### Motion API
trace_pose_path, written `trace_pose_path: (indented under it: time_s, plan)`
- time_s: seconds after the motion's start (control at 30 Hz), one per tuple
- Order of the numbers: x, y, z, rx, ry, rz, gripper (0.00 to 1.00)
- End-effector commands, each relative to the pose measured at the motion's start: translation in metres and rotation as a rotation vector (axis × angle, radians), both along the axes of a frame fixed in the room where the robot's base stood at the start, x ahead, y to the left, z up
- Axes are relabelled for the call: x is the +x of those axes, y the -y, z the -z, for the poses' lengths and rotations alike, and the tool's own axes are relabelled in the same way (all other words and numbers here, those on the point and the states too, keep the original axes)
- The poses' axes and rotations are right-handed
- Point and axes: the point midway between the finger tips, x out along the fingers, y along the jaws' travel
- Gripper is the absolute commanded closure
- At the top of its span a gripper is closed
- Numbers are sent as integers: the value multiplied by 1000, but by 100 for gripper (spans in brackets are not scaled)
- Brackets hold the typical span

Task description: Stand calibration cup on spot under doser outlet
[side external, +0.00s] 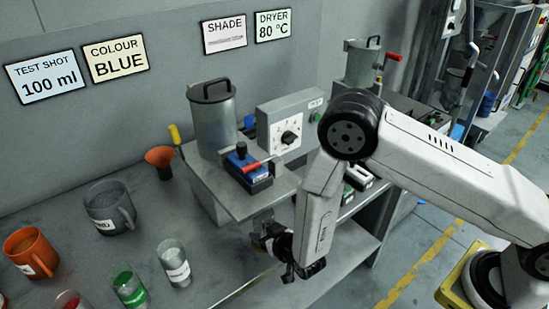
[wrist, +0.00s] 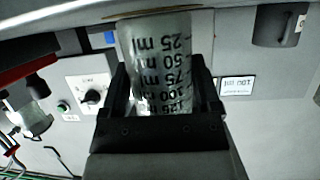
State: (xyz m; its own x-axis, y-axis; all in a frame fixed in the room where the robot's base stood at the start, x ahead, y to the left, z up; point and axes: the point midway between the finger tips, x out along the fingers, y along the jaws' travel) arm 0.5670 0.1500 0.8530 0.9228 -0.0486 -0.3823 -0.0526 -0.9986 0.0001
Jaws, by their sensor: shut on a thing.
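The clear calibration cup (wrist: 160,65) with black ml marks is between the two fingers of my gripper (wrist: 160,95) in the wrist view. My gripper is shut on it. In the side view my gripper (side external: 264,236) is low, just below the front of the doser's grey shelf (side external: 240,205). I cannot clearly make out the cup there. The doser has a steel hopper (side external: 213,125) and a blue block with a red handle (side external: 248,170). Its outlet and the spot under it are hidden by the shelf and my arm.
On the bench to the left stand a grey jug (side external: 105,212), an orange jug (side external: 30,252), an orange funnel (side external: 160,160), a clear cup (side external: 174,264) and a green-filled cup (side external: 129,288). A control box (side external: 291,128) is beside the hopper.

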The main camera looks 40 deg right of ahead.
Motion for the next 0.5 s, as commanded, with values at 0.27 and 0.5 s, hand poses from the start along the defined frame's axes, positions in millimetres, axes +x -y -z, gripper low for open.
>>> trace_pose_path:
  time_s: [0.27, 0.5]
  plan:
    - [0, 0, 1, 0, 0, 0, 76]
    - [0, 0, 1, 0, 0, 0, 0]
